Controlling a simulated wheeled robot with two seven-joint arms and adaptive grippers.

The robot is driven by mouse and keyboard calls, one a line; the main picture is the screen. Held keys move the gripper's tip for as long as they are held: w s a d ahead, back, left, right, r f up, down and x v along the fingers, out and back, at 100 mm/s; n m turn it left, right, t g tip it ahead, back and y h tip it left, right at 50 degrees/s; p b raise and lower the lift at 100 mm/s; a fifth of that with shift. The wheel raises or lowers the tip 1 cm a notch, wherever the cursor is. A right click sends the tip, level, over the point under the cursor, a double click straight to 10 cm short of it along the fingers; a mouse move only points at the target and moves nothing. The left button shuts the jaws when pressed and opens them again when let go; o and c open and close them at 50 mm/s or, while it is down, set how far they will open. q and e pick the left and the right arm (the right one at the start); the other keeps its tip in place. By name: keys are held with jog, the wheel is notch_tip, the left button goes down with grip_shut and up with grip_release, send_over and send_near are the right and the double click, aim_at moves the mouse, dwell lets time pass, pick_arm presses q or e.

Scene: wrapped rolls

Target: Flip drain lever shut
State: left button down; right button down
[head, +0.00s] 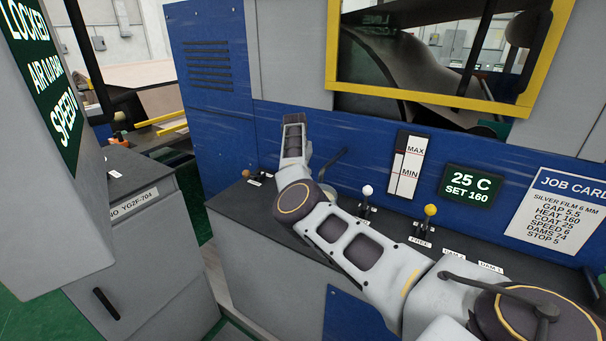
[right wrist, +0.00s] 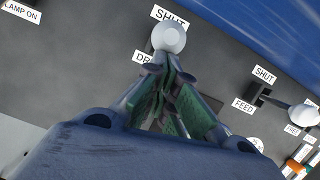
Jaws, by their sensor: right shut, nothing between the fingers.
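In the right wrist view the drain lever shows as a pale round knob (right wrist: 169,38), seen nearly end-on. A SHUT label (right wrist: 170,16) is above it, and a label starting with DR (right wrist: 144,57) is partly covered below it. My right gripper (right wrist: 172,70) has its fingers drawn together, empty, with the tips just below the knob in the picture. I cannot tell whether they touch it. The lever's stem and base are hidden. In the head view my right arm crosses the console and I cannot make out the fingers. My left gripper is not in view.
A feed lever (right wrist: 303,115) with a pale knob stands to the right in the wrist view. In the head view a white-knobbed lever (head: 367,190) and a yellow-knobbed lever (head: 430,210) stand along the dark console (head: 480,255). The blue machine panel (head: 290,130) rises behind.

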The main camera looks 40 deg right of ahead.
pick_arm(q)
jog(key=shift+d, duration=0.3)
pick_arm(e)
jog(key=shift+d, duration=0.2)
